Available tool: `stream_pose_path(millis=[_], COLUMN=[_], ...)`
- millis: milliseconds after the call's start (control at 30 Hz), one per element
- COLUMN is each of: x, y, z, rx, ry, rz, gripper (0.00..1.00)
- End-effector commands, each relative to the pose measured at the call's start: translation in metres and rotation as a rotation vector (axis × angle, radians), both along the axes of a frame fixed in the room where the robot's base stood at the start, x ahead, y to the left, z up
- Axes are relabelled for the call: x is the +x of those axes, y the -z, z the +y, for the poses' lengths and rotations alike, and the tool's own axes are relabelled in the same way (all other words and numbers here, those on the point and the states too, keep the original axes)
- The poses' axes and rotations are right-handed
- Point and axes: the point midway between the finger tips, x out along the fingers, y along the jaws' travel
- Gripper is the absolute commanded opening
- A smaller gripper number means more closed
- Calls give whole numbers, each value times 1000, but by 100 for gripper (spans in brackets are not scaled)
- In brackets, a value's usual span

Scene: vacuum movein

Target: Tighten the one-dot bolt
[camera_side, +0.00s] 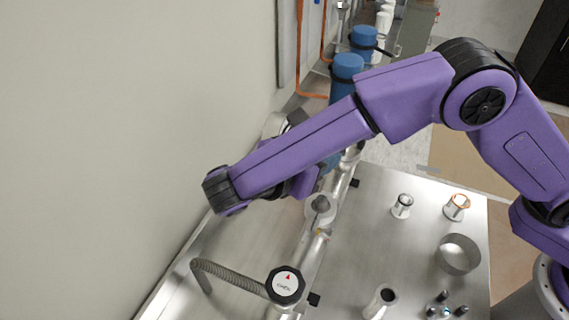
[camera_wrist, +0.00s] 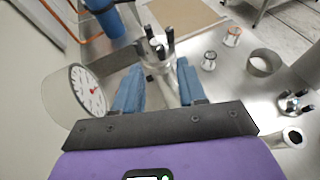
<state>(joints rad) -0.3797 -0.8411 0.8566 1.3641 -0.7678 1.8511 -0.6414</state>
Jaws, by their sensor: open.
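In the wrist view, a metal fitting with several dark upright bolts (camera_wrist: 157,44) is ahead of my gripper (camera_wrist: 160,64). The two blue fingers are apart with nothing held between them, and the bolts appear beyond the fingertips. No dot marks can be made out, so I cannot tell which is the one-dot bolt. In the side view my purple arm covers the fingers and this fitting.
A round dial gauge (camera_wrist: 88,90) is close left of the fingers. A second bolted piece (camera_side: 438,306), an open metal ring (camera_side: 459,254) and small cylinders (camera_side: 402,206) stand on the steel table (camera_side: 375,235). A black-rimmed dial (camera_side: 286,286) sits on the pipe, and a wall rises at left.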

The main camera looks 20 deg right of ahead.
Motion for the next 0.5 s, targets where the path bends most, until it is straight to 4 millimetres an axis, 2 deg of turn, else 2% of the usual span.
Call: stream_pose_path(millis=[33,300,500], x=[-5,-29,-33], y=[-4,-25,-31], z=[11,57,69], rx=[3,2,-1], ry=[-2,-1,0], rz=[-1,-1,0], gripper=[41,41,41])
